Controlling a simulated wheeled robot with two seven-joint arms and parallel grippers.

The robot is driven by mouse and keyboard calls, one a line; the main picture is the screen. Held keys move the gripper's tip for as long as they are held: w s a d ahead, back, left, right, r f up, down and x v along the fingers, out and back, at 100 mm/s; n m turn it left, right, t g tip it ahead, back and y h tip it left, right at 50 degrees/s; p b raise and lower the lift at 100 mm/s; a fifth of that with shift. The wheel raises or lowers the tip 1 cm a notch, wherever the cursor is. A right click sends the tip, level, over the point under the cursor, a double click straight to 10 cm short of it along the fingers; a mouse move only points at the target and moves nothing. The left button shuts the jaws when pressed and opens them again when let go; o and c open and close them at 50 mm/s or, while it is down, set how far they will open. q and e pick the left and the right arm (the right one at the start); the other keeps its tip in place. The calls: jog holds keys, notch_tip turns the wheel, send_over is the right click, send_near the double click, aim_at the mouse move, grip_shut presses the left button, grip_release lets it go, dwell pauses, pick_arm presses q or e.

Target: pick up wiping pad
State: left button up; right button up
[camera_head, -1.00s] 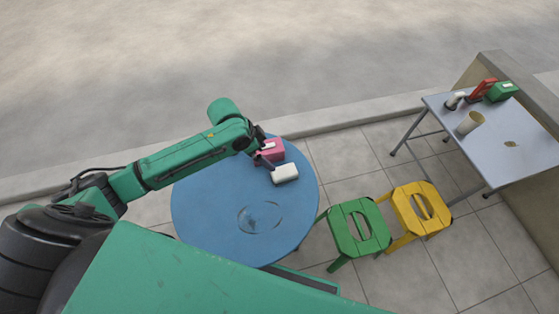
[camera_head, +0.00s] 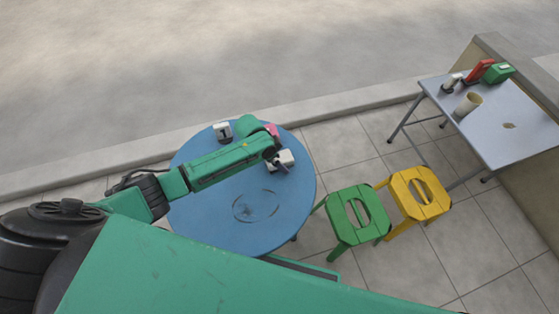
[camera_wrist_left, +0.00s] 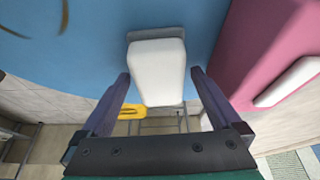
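The wiping pad (camera_head: 287,159), a white block with a grey layer, lies on the blue round table (camera_head: 215,215) near its far right edge. In the left wrist view the pad (camera_wrist_left: 158,68) sits between the two fingers of my left gripper (camera_wrist_left: 161,76). The fingers are open, with a visible gap on each side of the pad. In the head view my left gripper (camera_head: 276,162) is at the pad's left side, and my arm partly hides it. My right gripper is not in view.
A pink box (camera_head: 271,130) stands close behind the pad, mostly hidden by my arm; it is large at the right of the wrist view (camera_wrist_left: 265,45). Green (camera_head: 357,215) and yellow (camera_head: 419,194) stools stand right.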

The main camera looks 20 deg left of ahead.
pick_arm(q)
jog(key=c, duration=1.2)
notch_tip(320, 180, up, 20)
jog(key=p, duration=0.4)
